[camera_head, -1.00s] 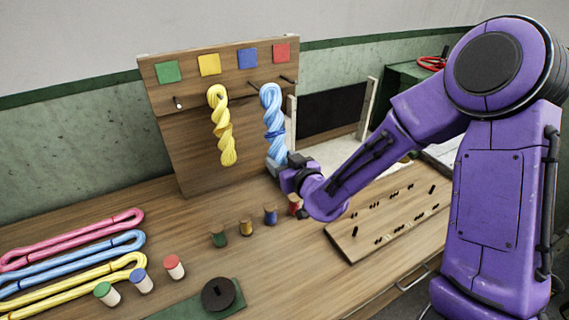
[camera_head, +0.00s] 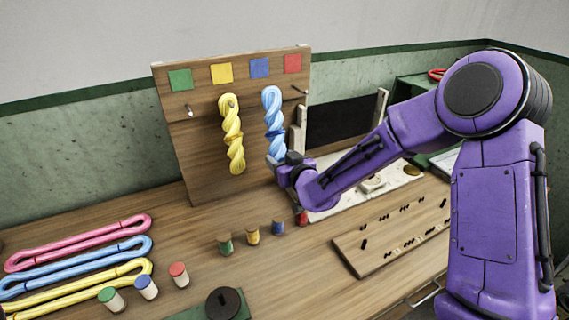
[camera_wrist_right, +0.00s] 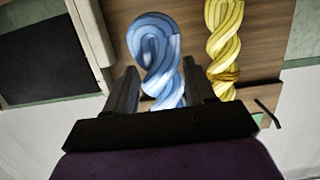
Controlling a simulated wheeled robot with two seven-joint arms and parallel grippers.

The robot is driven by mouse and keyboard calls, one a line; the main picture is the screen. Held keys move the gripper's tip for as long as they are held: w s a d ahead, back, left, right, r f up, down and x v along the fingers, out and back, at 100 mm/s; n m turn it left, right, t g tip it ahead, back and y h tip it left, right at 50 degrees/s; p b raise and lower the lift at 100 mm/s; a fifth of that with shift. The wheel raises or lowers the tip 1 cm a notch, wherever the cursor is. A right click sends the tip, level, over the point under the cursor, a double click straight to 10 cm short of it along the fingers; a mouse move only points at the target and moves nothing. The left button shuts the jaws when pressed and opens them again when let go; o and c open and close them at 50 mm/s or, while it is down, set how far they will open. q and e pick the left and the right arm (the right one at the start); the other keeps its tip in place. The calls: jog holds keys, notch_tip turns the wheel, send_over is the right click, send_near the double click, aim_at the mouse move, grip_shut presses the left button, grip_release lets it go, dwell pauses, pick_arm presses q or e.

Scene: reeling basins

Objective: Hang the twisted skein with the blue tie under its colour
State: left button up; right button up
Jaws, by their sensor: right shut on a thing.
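The twisted blue skein (camera_head: 274,112) hangs upright in front of the wooden board, close below the blue square (camera_head: 260,68). My right gripper (camera_head: 277,165) is shut on its lower end. The right wrist view shows the skein (camera_wrist_right: 156,55) between the two fingers (camera_wrist_right: 162,92). The peg under the blue square is hidden, and I cannot tell whether the skein's top loop is around it. My left gripper is not in view.
A twisted yellow skein (camera_head: 232,135) hangs under the yellow square (camera_head: 222,73), close left of the blue one. The pegs under green (camera_head: 189,111) and red (camera_head: 299,90) are bare. Small spools (camera_head: 252,235), loose skeins (camera_head: 75,262) and a pegged board (camera_head: 395,228) occupy the table.

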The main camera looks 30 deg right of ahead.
jog(key=shift+w+d+f+b, duration=0.1)
jog(key=shift+w+f+b, duration=0.15)
jog(key=shift+w, duration=0.5)
jog(key=shift+w+f+b, duration=0.1)
jog(key=shift+w+f, duration=0.1)
jog(key=shift+w, duration=0.55)
jog(key=shift+w+d+f+b, duration=0.1)
jog(key=shift+w+f+b, duration=0.15)
jog(key=shift+w, duration=0.5)
jog(key=o, duration=1.1)
jog(key=shift+o, duration=0.2)
jog(key=s+r+b, duration=0.2)
jog(key=s, duration=0.8)
jog(key=shift+a, duration=0.35)
jog(key=shift+s, duration=0.15)
